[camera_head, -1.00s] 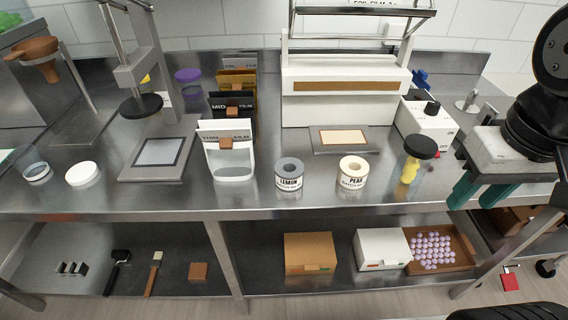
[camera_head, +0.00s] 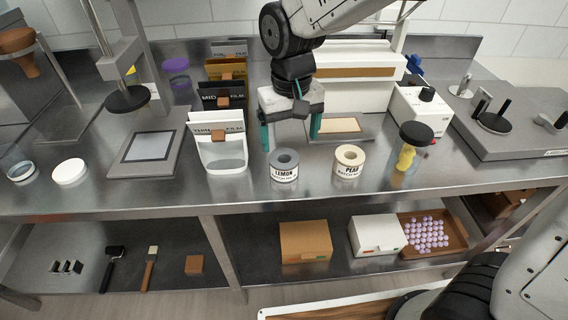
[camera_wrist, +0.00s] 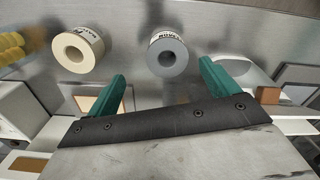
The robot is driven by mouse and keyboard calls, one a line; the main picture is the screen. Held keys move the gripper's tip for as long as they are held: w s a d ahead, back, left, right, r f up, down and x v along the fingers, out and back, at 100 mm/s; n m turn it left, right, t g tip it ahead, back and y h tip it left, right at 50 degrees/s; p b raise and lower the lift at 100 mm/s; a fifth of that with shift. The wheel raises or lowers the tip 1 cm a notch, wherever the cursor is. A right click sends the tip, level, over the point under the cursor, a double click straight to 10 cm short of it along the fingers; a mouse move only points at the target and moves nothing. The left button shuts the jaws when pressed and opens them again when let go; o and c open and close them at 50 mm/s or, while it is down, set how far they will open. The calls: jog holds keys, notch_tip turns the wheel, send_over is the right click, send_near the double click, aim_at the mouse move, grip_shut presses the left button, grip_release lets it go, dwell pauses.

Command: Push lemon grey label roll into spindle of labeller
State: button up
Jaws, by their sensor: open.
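The lemon grey label roll (camera_head: 284,166) stands upright on the steel table, its label reading LEMON. It also shows in the wrist view (camera_wrist: 168,57), lying between and beyond my fingertips. My gripper (camera_head: 290,138) is open and empty, with teal fingers pointing down just behind the grey roll and apart from it. In the wrist view my gripper (camera_wrist: 160,85) shows both fingers spread. At the right of the table is a grey machine (camera_head: 520,125) with dark upright posts on black discs; one post (camera_head: 497,112) may be the labeller's spindle, but I cannot tell.
A jar with a black lid (camera_head: 416,135) stands further right. A white film holder (camera_head: 222,158) is on the left. The table front between the rolls and edge is clear.

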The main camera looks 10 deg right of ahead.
aim_at(284, 161)
jog(key=f, duration=0.5)
jog(key=a+f, duration=0.1)
jog(key=f, duration=0.2)
jog(key=shift+w+a+f, duration=0.1)
jog(key=shift+w+f, duration=0.15)
jog(key=shift+w, duration=0.05)
jog(key=c, duration=1.1)
